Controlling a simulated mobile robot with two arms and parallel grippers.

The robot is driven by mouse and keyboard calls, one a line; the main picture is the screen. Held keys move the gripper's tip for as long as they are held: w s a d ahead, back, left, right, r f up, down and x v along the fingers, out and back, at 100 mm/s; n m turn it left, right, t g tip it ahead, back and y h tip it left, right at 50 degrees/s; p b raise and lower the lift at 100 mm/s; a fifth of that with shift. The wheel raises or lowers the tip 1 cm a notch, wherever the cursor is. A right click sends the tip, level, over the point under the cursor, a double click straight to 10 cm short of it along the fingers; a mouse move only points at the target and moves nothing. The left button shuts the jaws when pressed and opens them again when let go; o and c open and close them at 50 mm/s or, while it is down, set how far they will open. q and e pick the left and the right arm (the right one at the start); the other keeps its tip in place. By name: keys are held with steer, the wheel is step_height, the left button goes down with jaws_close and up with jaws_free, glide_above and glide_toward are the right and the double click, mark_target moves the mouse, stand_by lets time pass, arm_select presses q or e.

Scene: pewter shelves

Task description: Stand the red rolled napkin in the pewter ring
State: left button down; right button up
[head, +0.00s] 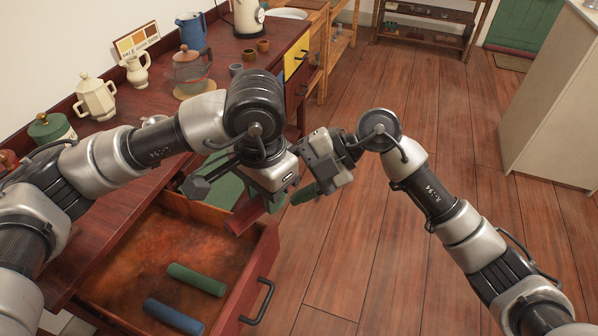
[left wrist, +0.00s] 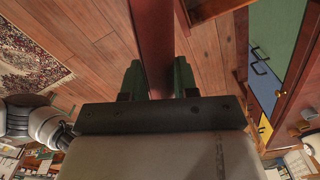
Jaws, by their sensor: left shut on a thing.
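The red rolled napkin (head: 243,216) is held in my left gripper (head: 272,200), above the right rim of the open drawer. In the left wrist view the red napkin (left wrist: 152,45) runs between the two green fingers of the left gripper (left wrist: 157,80), which are shut on it. I cannot pick out the pewter ring for certain; a small grey ring-like piece (head: 236,69) stands on the table near the kettle.
The open drawer (head: 262,262) holds a green roll (head: 196,279) and a blue roll (head: 173,315).

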steer(key=shift+c, duration=0.3)
steer(key=c, duration=0.7)
arm_select(q)
steer(key=c, duration=0.8)
jaws_free()
arm_select(e)
steer(key=c, duration=0.3)
